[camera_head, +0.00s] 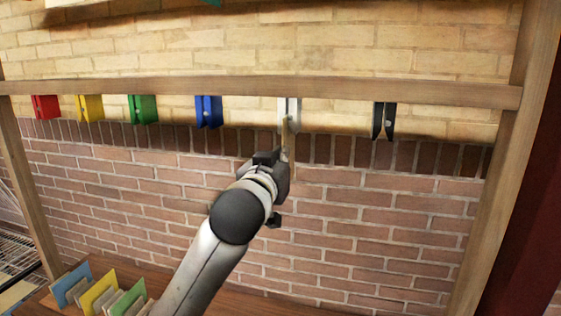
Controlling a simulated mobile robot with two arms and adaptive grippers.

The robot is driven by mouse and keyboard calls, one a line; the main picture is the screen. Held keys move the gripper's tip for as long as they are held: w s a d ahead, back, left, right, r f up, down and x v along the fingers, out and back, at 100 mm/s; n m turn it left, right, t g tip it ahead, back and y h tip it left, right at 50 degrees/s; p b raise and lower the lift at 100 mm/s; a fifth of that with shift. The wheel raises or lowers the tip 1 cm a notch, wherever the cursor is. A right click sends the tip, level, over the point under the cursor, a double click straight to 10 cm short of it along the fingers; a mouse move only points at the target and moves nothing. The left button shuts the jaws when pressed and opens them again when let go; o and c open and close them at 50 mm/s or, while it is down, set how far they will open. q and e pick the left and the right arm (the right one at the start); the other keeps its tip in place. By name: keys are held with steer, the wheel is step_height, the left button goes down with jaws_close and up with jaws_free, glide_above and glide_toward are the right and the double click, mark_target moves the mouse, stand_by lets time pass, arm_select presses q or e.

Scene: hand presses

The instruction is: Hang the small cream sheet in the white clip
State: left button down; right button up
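The white clip (295,105) hangs under the wooden rail, between the blue and black clips. The small cream sheet (287,140) shows nearly edge-on as a narrow upright strip just below the white clip. Its top edge overlaps the clip's lower end in the picture; I cannot tell whether it is between the jaws. My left gripper (284,168) reaches up from the lower left and appears shut on the sheet's lower part. The wrist hides most of the fingers. My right gripper is not in view.
Red (45,107), yellow (89,107), green (142,108), blue (208,111) and black (384,120) clips hang along the wooden rail (200,86). Wooden posts stand at both sides. Coloured sheets (100,290) stand upright at the lower left. A brick wall is behind.

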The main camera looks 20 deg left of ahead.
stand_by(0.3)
arm_select(q)
steer(key=c, duration=1.6)
jaws_free()
steer(key=shift+o, duration=0.4)
steer(key=shift+o, duration=1)
steer(key=shift+s, duration=0.1)
steer(key=s+p, duration=0.1)
steer(key=s, duration=0.6)
